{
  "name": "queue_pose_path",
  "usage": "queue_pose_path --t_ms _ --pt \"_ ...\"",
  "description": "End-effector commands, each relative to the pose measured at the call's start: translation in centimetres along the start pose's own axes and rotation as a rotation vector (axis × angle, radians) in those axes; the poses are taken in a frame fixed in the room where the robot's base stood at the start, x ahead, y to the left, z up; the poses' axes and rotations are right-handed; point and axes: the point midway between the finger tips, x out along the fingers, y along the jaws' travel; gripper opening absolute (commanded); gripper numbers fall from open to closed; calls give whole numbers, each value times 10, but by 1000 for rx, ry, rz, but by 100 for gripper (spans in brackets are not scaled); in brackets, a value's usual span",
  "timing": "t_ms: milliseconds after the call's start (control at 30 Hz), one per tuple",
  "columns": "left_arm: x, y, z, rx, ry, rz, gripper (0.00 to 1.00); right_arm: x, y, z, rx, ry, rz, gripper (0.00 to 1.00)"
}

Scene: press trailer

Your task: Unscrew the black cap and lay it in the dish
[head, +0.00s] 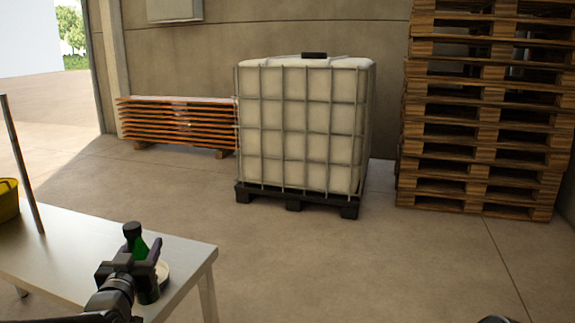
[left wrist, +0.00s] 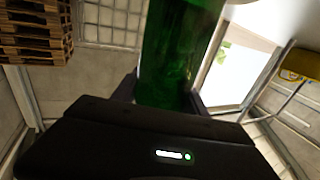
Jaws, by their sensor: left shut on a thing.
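A green bottle (head: 138,246) with a black cap (head: 132,229) on its top is upright at the right part of the metal table (head: 75,245). My left gripper (head: 136,263) is shut on the bottle's body, below the cap. In the left wrist view the green bottle (left wrist: 176,50) fills the space between the fingers; its cap is out of that picture. A pale dish (head: 163,273) lies just right of the bottle, partly hidden by the gripper and bottle. My right gripper is not in view.
A yellow container (head: 8,200) stands at the table's left, near a metal post (head: 20,165). Beyond the table are a white caged tank (head: 300,130), orange stacked slabs (head: 175,125) and tall wooden pallets (head: 485,110). The floor between is clear.

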Motion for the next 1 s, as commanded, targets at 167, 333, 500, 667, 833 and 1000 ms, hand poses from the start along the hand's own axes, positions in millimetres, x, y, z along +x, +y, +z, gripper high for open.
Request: queue_pose_path --t_ms 167,333,500,667,833,1000 --pt "-29 65 31 -1 -2 194 0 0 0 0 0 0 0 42" --pt "-54 106 52 -2 -2 319 0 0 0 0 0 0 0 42" --pt "-75 133 70 -3 -2 400 0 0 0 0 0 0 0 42" --pt "-73 138 51 -6 6 393 0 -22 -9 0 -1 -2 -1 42" --pt "-69 139 30 -13 12 371 0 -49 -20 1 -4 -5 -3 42" --pt "-64 141 -2 -21 20 336 0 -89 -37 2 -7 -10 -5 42"
